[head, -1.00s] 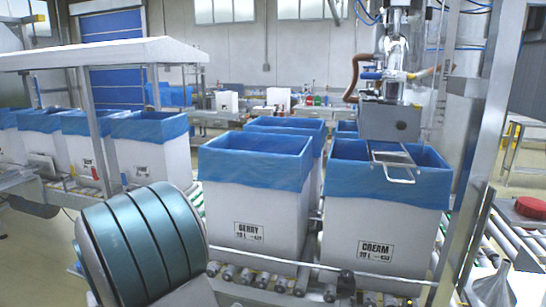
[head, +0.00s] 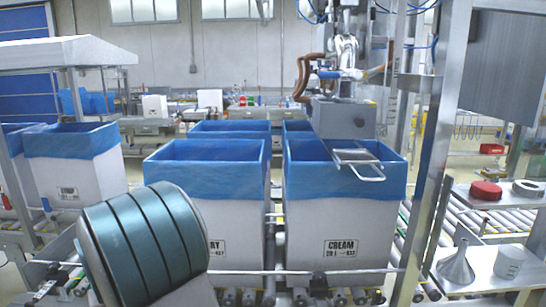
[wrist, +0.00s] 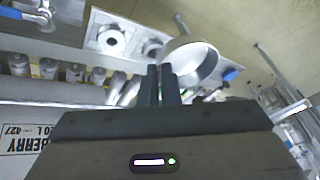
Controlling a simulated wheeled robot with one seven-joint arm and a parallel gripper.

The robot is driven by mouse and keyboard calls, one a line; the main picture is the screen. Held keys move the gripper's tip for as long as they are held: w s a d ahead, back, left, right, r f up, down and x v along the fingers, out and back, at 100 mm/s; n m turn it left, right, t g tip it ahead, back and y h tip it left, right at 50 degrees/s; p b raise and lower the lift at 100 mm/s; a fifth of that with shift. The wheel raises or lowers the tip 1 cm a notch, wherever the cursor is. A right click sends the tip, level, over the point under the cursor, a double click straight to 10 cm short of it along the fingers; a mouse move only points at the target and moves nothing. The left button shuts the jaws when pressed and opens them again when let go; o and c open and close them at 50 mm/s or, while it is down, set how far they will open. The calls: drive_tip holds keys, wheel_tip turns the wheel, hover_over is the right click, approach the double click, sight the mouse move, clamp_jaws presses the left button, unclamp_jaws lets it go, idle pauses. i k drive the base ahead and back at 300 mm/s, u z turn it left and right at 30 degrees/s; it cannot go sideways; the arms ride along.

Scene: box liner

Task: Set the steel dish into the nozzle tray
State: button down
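The steel dish (wrist: 197,62) is a round, shallow metal bowl at the fingertips in the wrist view. My gripper (wrist: 158,70) has its two dark fingers close together at the dish's near left edge. They look shut on its wall, though the exact contact is small in the picture. The dish and gripper do not show in the head view.
Another blue-lined box (head: 205,205) stands left of the CREAM box, on rollers. A steel post (head: 437,150) rises to their right. A side shelf (head: 497,207) holds a red disc (head: 485,190) and a grey ring (head: 528,188).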

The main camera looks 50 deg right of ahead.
sight(354, 157)
drive_tip(key=z, duration=1.5)
